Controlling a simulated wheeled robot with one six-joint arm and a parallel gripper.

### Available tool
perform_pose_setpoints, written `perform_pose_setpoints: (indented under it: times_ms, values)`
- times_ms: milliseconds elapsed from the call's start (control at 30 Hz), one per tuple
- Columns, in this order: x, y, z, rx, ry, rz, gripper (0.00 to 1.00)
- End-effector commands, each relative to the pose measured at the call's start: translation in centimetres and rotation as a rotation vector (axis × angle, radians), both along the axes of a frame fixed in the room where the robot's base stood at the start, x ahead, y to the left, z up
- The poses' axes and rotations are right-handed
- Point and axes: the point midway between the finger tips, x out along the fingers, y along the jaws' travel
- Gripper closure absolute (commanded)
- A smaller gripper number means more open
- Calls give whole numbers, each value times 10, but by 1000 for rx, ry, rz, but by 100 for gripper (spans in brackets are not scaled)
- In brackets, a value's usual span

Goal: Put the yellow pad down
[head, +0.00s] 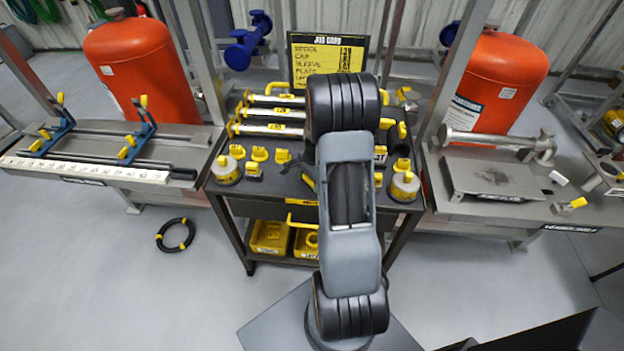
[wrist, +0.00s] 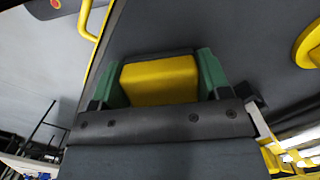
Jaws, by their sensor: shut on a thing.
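In the wrist view my gripper (wrist: 160,88) is shut on the yellow pad (wrist: 158,80), which sits between its two green fingers. The pad is a yellow block, and its lower part is hidden by the gripper body. Grey surface shows behind the pad; I cannot tell whether the pad touches it. In the head view my arm reaches over the dark cart top (head: 290,184) and hides the gripper and the pad.
The cart holds several silver bars with yellow ends (head: 270,114), small yellow-topped parts (head: 260,154) and two round pots (head: 226,168), (head: 404,186). A job card board (head: 327,60) stands behind. Benches flank the cart, the right one with a grey plate (head: 490,178).

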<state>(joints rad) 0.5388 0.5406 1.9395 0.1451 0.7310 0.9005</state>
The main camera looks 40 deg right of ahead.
Motion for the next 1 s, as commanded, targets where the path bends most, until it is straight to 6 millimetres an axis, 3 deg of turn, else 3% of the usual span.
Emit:
perform_pose_setpoints:
  times_ms: [300, 333, 600, 833, 1000]
  values:
    - [0, 0, -4, -1, -1, 0, 52]
    - [0, 0, -3, -1, -1, 0, 28]
    - [0, 0, -2, -1, -1, 1, 5]
    - [0, 0, -1, -1, -1, 1, 5]
    - [1, -2, 15, -3, -5, 0, 5]
